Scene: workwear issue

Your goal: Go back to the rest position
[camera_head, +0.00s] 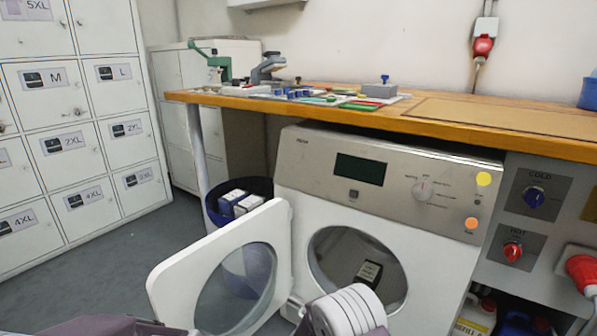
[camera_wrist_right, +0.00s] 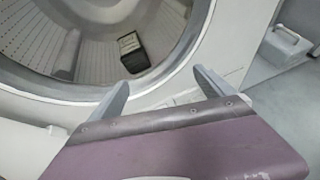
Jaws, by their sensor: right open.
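My right gripper (camera_wrist_right: 160,92) is open in the right wrist view, with its two grey fingers apart and nothing between them. It is just outside the round opening of the washing machine (camera_head: 300,165). The machine's door (camera_head: 160,278) stands swung open to the left in the head view. A small dark item with a pale label (camera_head: 369,273) lies inside the drum; it also shows in the right wrist view (camera_wrist_right: 130,46). Parts of my arms show at the bottom of the head view. My left gripper is not in view.
A wooden worktop (camera_head: 490,112) runs above the machine, with tools and coloured pieces on it. A dark blue bin (camera_head: 212,208) holding boxes stands behind the open door. White lockers (camera_head: 110,103) line the left. A blue valve knob (camera_head: 533,198) and a red one (camera_head: 513,251) are at right.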

